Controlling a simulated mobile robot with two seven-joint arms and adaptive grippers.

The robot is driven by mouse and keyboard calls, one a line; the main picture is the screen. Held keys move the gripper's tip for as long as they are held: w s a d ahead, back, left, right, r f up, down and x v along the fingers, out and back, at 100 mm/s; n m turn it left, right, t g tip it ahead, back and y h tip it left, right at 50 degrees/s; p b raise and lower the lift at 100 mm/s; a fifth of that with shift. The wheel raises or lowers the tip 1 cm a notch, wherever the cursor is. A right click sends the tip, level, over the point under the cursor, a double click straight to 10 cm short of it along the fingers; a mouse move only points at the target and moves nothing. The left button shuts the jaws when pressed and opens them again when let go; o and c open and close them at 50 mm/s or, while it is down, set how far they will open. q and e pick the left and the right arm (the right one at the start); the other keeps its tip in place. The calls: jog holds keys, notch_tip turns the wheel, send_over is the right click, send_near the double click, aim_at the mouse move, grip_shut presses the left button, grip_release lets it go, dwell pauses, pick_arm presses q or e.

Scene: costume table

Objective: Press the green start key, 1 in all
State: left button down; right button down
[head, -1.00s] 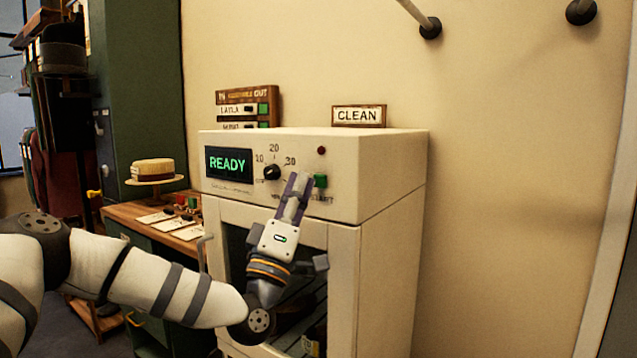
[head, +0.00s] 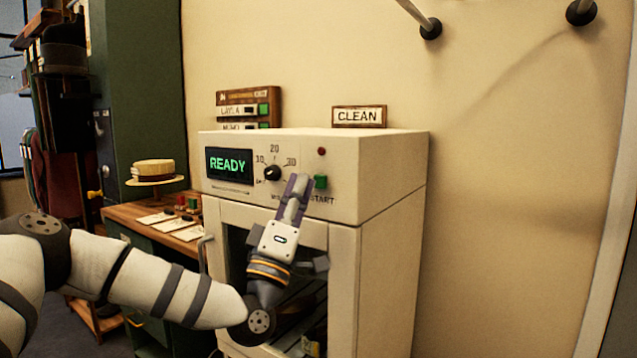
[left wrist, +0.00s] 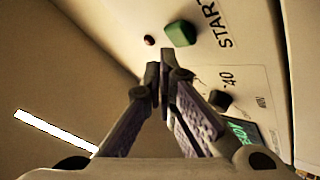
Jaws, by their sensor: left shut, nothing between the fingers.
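The green start key (head: 320,181) sits on the front panel of a cream cabinet (head: 392,165), right of the dial and above the word START. In the left wrist view the green key (left wrist: 181,33) shows just beyond the fingertips. My left gripper (head: 299,180) is shut and empty, in front of the panel, a little left of the key. In the left wrist view its fingertips (left wrist: 165,68) meet, and a gap shows between them and the key. The display (head: 228,165) reads READY. My right gripper is in neither view.
A black dial (head: 272,172) and a small dark red lamp (head: 321,151) are on the same panel. A CLEAN sign (head: 358,116) stands on top of the cabinet. A straw hat (head: 154,171) and papers are on a wooden desk at the left.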

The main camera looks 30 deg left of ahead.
pick_arm(q)
jog(key=shift+w, duration=0.1)
jog(key=shift+w, duration=0.3)
jog(key=shift+w+b, duration=0.3)
jog(key=shift+w, duration=0.15)
dwell(0.6)
jog(key=shift+s+p, duration=0.45)
jog(key=shift+s, duration=0.45)
